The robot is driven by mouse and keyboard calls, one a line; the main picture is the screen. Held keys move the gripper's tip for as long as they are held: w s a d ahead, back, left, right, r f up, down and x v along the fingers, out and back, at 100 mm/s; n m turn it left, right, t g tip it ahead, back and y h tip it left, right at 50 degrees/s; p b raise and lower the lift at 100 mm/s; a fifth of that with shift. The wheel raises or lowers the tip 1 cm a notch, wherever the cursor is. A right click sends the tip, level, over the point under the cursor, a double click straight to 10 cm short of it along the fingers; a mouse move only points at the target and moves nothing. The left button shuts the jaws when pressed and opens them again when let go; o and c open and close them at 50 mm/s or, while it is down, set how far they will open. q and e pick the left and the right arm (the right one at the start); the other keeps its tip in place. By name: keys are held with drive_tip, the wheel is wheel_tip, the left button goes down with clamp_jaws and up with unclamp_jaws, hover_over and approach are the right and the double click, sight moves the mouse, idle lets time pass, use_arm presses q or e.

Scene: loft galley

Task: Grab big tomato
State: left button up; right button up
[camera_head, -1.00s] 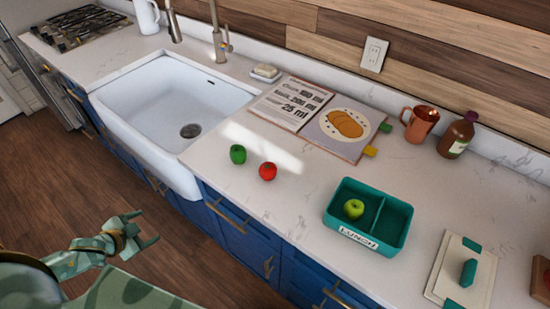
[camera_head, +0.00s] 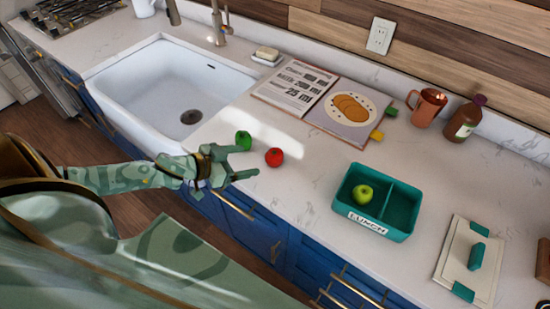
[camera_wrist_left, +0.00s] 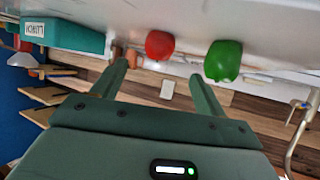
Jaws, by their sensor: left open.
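A round red tomato (camera_head: 274,157) sits on the pale counter. A green, pepper-like item (camera_head: 243,140) sits just left of it. My left gripper (camera_head: 248,162) is open and empty at the counter's front edge, its fingers pointing toward the red tomato, short of it. The wrist view shows the red tomato (camera_wrist_left: 159,44) beyond and between the two fingers (camera_wrist_left: 160,72), and the green item (camera_wrist_left: 223,60) beyond the right finger. Neither is touched. My right gripper is not in view.
A teal lunch box (camera_head: 401,218) with a green apple (camera_head: 363,194) stands to the right. An open recipe book (camera_head: 295,85) lies behind the tomato. The sink (camera_head: 150,90) is at left. A copper mug (camera_head: 427,107), brown bottle (camera_head: 465,118) and white lid (camera_head: 465,265) are further right.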

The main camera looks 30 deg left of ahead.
sight(267, 159)
use_arm(q)
drive_tip(key=x, duration=0.5)
drive_tip(key=shift+d, duration=0.1)
drive_tip(key=x, duration=0.2)
drive_tip(key=b+x, duration=0.1)
drive_tip(key=x, duration=0.2)
drive_tip(key=shift+w+f, duration=0.15)
drive_tip(key=shift+f, duration=0.2)
drive_tip(key=c, duration=1)
